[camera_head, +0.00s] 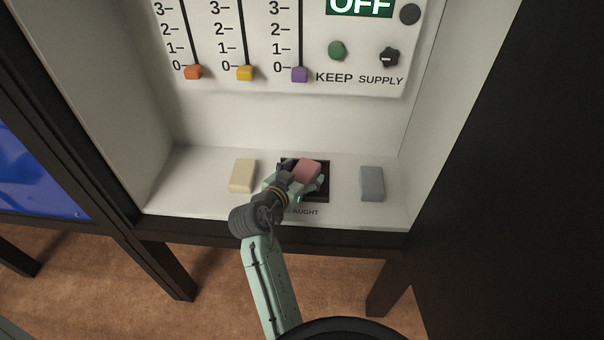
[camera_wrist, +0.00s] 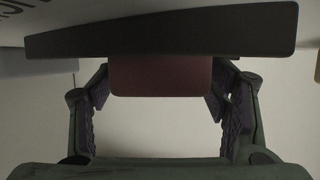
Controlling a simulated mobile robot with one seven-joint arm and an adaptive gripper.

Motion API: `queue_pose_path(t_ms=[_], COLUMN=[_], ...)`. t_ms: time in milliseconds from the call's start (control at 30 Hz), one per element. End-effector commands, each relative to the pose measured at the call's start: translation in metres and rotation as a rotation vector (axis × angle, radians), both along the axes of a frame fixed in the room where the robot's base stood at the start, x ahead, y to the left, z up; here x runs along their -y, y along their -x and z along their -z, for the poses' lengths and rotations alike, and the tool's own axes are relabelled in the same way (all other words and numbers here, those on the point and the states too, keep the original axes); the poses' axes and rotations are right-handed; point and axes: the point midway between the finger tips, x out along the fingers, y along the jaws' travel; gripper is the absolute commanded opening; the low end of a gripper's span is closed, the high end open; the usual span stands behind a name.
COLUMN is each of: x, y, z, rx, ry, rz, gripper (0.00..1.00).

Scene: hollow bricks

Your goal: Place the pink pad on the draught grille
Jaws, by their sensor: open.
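The pink pad (camera_head: 308,170) is at the dark draught grille (camera_head: 319,163) on the white ledge, over part of the grille; the exact contact is hidden. My gripper (camera_head: 299,177) is open, with a finger on either side of the pad. In the wrist view the pad (camera_wrist: 160,78) shows as a dull red block between the spread fingers (camera_wrist: 160,95). A wide dark bar (camera_wrist: 160,35), which looks like the grille, lies directly beyond it. My gripper and arm hide the grille's left part and some of its label.
A cream pad (camera_head: 243,176) lies left of the grille and a grey pad (camera_head: 372,184) lies right of it. Behind rises a white panel with orange (camera_head: 193,72), yellow (camera_head: 245,73) and purple (camera_head: 299,74) sliders. Side walls bound the ledge.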

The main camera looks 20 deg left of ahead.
Motion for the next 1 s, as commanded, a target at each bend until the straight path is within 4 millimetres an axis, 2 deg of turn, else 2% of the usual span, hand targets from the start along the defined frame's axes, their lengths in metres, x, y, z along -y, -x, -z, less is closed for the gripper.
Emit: queue_pose_path(t_ms=[167,233,700,833,1000], x=[0.0,-0.002,-0.011,-0.012,-0.013], y=[0.0,0.006,0.091,0.104,0.111], z=[-0.005,-0.005,-0.041,-0.047,-0.049], rx=[0.001,0.001,0.001,0.001,0.0], ry=[0.0,-0.001,-0.002,0.0,0.0], rz=[0.0,-0.003,-0.002,-0.001,0.0], gripper=[0.69,0.69,0.69,0.69,0.69])
